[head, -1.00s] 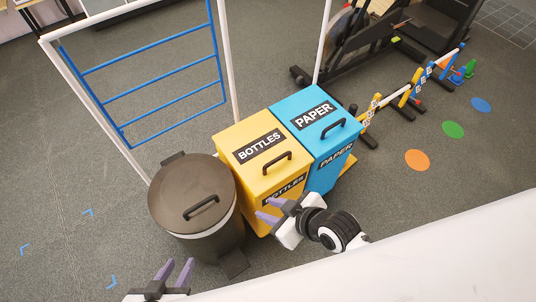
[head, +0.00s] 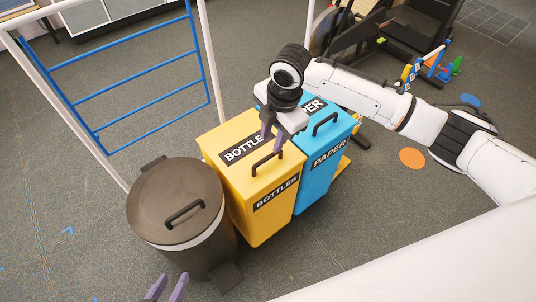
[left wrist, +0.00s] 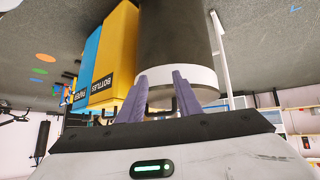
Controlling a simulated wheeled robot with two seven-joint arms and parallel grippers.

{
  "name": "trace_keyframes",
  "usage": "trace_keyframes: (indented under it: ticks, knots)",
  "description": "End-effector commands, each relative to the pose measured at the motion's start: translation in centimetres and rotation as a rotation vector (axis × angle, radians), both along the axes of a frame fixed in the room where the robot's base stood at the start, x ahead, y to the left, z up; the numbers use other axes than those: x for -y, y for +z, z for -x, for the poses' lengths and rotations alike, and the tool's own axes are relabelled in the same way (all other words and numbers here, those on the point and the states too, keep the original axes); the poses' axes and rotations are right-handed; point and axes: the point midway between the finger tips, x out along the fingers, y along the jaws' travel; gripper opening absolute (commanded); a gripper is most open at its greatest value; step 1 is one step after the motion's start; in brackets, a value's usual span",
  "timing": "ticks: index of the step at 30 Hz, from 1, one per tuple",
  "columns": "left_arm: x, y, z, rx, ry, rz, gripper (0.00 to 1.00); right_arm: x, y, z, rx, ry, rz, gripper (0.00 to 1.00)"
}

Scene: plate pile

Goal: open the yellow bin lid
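The yellow bin (head: 222,187), labelled BOTTLES, stands between a brown round bin and a blue bin, its lid (head: 230,172) down. A black handle (head: 266,163) is on the lid. My right gripper (head: 272,145) is over the lid, fingers pointing down close to the handle; its two fingers look apart, with nothing seen between them. Whether it touches the handle cannot be told. My left gripper (head: 166,291) is open and empty at the bottom edge, in front of the brown bin. The left wrist view shows its spread fingers (left wrist: 163,92) and the yellow bin (left wrist: 118,55), turned over.
The brown bin (head: 172,230) with a handled lid is left of the yellow bin. The blue PAPER bin (head: 325,165) adjoins it on the right, partly behind my right arm. A blue-barred frame (head: 140,90) stands behind. Open floor lies at left.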

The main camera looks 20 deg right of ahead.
Motion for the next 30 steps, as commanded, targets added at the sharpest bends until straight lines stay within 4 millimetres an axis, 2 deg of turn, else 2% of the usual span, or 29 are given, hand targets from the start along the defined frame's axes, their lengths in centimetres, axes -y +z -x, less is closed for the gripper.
trace_keyframes:
  ticks: [1,6,12,18,26,30]
  knots:
    - [0.0,-0.4,0.0,0.002,-0.001,0.001,0.31,-0.1,-1.3,0.0,-0.004,-0.001,0.001,0.29]
    - [0.0,-0.9,-0.2,0.009,-0.001,0.005,0.31,-0.4,-4.5,-0.7,-0.002,-0.001,0.000,0.29]
    - [0.1,-1.0,-0.5,0.019,0.005,0.016,0.31,-0.6,-7.4,-1.3,0.000,-0.002,-0.001,0.29]
    - [0.2,-1.0,-0.3,0.019,0.008,0.021,0.31,-0.6,-8.6,-1.5,0.001,-0.001,-0.001,0.29]
    - [0.2,-0.9,-0.2,0.021,0.008,0.024,0.31,-0.7,-8.6,-1.5,0.001,-0.001,-0.002,0.29]
    - [0.2,-0.9,-0.2,0.021,0.008,0.024,0.31,-0.7,-8.6,-1.5,0.001,-0.001,-0.002,0.06]
